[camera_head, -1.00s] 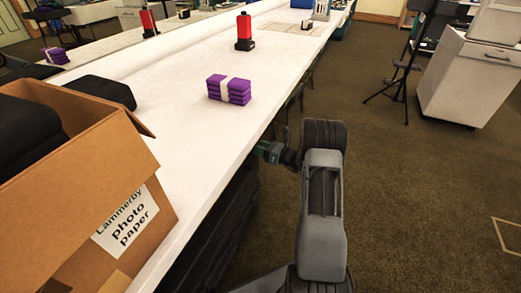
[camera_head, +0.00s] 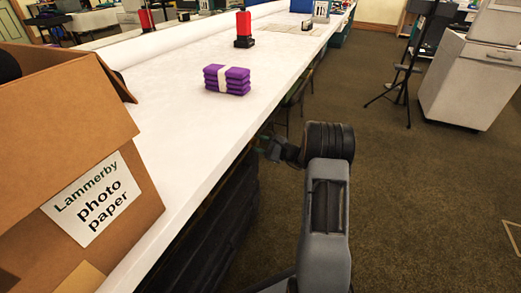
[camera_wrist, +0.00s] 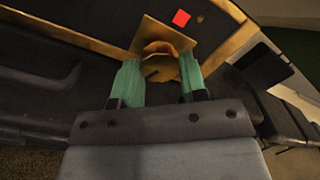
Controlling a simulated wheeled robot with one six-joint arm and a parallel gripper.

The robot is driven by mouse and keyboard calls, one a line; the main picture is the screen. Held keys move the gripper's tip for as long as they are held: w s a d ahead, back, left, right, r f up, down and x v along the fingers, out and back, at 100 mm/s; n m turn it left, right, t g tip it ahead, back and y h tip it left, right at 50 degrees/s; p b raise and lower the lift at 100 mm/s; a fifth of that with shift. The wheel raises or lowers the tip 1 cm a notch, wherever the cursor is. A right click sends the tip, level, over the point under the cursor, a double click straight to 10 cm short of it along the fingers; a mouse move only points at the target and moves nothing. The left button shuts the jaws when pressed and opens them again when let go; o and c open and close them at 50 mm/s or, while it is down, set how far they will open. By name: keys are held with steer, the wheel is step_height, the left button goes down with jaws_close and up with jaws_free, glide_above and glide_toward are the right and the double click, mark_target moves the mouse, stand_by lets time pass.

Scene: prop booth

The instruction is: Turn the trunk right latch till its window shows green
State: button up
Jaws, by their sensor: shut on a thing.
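In the wrist view, the latch (camera_wrist: 161,68) is a brass-coloured knob on a brass plate, on the front of a dark trunk (camera_wrist: 60,72) with wooden edging. Its small square window (camera_wrist: 181,18) shows red. My gripper (camera_wrist: 160,76) has green fingers on both sides of the latch knob and is shut on it. In the head view, my gripper (camera_head: 270,150) is at the edge of the white counter, mostly hidden in shadow. The latch is not visible there.
The long white counter (camera_head: 165,105) runs along the left. On it stand a cardboard photo paper box (camera_head: 140,205), a purple banded stack (camera_head: 227,80) and a red-and-black object (camera_head: 243,30). Carpeted floor to the right is open, with a white cabinet (camera_head: 466,82) and a tripod farther back.

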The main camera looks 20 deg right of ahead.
steer(key=shift+n+b, duration=1)
steer(key=shift+n, duration=1.2)
steer(key=o, duration=0.9)
steer(key=shift+p+v, duration=2.15)
steer(key=shift+v, duration=4.75)
steer(key=shift+d+f, duration=0.1)
steer(key=shift+f, duration=0.1)
